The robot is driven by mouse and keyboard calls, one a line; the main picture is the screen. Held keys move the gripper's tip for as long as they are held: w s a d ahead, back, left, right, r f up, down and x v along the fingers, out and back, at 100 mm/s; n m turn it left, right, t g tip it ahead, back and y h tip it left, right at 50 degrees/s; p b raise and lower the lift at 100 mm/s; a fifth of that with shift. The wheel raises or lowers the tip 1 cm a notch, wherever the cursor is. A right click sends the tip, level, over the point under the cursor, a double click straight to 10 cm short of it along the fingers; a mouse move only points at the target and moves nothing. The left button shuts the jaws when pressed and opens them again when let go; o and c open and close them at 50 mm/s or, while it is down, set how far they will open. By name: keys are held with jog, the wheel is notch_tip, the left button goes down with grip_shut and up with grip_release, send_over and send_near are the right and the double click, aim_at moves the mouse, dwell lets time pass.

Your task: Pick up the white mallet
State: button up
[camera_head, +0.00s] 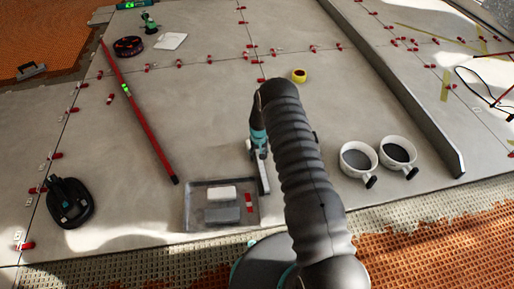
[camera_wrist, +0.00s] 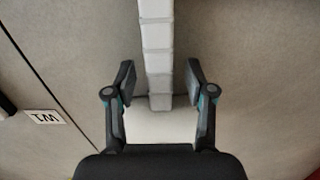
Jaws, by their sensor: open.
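In the wrist view, a long pale, segmented bar runs down from the top edge to a plain white block; together they look like the white mallet (camera_wrist: 157,50). My gripper (camera_wrist: 160,82) is open, with one finger on each side of the pale bar and a gap on both sides. The white block lies nearer my palm, its lower edge hidden by the gripper body. In the head view my gripper (camera_head: 259,150) points down at the floor just right of the tray, and my own arm covers much of that spot, so the mallet is not clear there.
A grey tray (camera_head: 195,221) with a white block and a grey block stands left of my gripper. Two white buckets (camera_head: 358,159) stand to the right. A red level (camera_head: 142,118) lies to the left, near a black suction cup (camera_head: 70,203). Yellow tape (camera_head: 299,75) lies beyond.

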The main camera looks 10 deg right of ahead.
jog(key=shift+f, duration=0.15)
grip_shut()
